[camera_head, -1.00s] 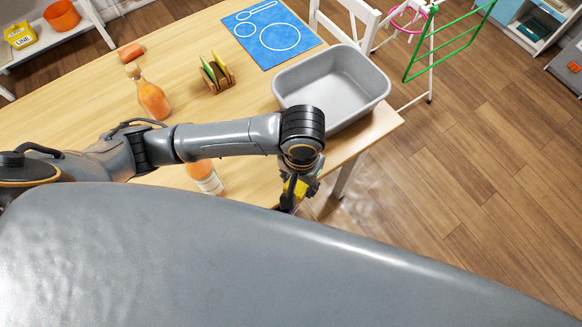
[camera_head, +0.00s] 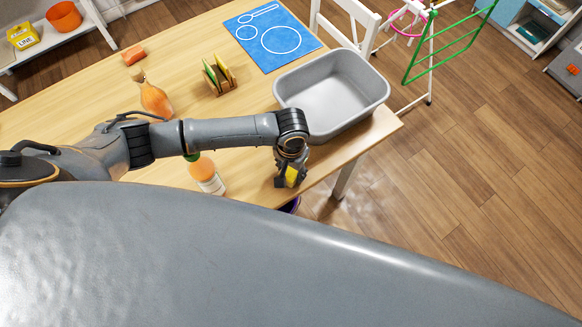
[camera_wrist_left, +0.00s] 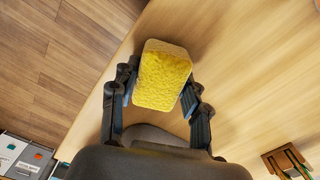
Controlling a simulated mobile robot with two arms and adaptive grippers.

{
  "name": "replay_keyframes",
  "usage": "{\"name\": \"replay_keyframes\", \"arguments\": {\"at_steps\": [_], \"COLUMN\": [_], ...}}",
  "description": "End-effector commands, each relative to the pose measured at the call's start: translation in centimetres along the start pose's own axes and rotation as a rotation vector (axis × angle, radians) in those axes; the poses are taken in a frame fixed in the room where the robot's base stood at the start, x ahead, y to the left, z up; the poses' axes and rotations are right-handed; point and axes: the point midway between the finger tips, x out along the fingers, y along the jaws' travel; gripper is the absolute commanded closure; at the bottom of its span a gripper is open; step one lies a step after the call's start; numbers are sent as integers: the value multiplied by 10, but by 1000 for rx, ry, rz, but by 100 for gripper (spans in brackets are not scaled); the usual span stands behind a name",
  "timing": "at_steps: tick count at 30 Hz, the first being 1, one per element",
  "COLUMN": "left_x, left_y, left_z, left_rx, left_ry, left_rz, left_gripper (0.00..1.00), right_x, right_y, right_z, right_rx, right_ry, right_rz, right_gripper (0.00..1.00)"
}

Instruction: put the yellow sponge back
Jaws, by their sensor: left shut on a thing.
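The yellow sponge (camera_wrist_left: 163,77) is between the fingers of my left gripper (camera_wrist_left: 160,88) in the left wrist view. In the head view my left gripper (camera_head: 289,183) is shut on the sponge (camera_head: 292,174), over the table's near edge, below the grey basin (camera_head: 338,122) in the picture. Most of the sponge is hidden by the gripper and arm there. My right gripper is not in view.
A sauce bottle (camera_head: 205,175) stands on the wooden table (camera_head: 190,60) left of the gripper. Another bottle (camera_head: 154,98), a holder (camera_head: 219,78) with several upright items, an orange block (camera_head: 133,54) and a blue mat (camera_head: 272,36) are farther back. A purple rim (camera_head: 291,204) shows below the table edge.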

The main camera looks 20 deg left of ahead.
Motion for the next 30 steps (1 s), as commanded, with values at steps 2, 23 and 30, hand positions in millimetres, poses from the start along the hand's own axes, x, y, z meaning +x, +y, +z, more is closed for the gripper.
{"name": "replay_keyframes", "arguments": {"at_steps": [2, 23, 30], "left_x": [0, -5, -50], "left_y": [0, 0, 0], "left_z": [0, 0, -1], "left_rx": [0, -1, 0], "left_ry": [0, 0, 4], "left_rz": [0, 1, 2], "left_gripper": [79, 31, 31], "right_x": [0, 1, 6], "right_y": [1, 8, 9], "right_z": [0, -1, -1], "right_rx": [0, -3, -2], "right_ry": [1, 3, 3], "right_rz": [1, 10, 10], "right_gripper": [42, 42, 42]}}
